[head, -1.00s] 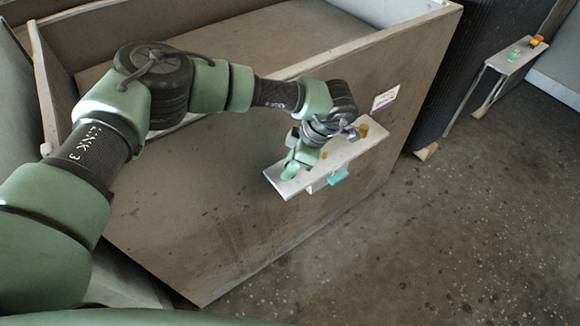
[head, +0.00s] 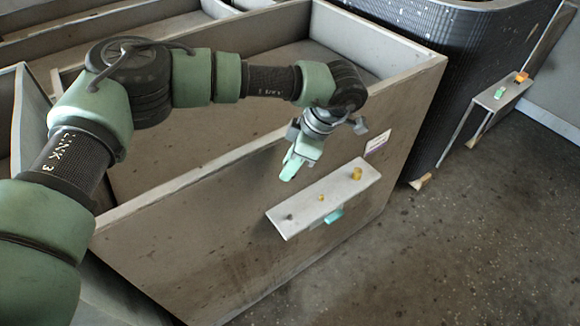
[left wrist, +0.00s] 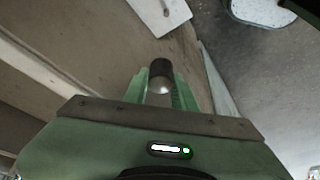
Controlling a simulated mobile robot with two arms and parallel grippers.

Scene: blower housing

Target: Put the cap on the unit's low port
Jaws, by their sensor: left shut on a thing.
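My left gripper (head: 289,172) is raised above the left part of a pale shelf (head: 338,190) fixed to a grey-brown panel. In the left wrist view, the green fingers (left wrist: 161,92) are shut on a dark, round piece with a shiny near end, probably the cap (left wrist: 161,72). In the head view the fingers hide it. I cannot pick out the unit's low port with certainty. My right gripper is not in view.
The shelf bears a dark peg (head: 290,217), a small yellow peg (head: 321,198) and a larger yellow piece (head: 357,174). A teal piece (head: 334,216) shows at its front edge. At right, a second shelf (head: 497,97) stands beside a black ribbed housing (head: 455,70). The floor is clear.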

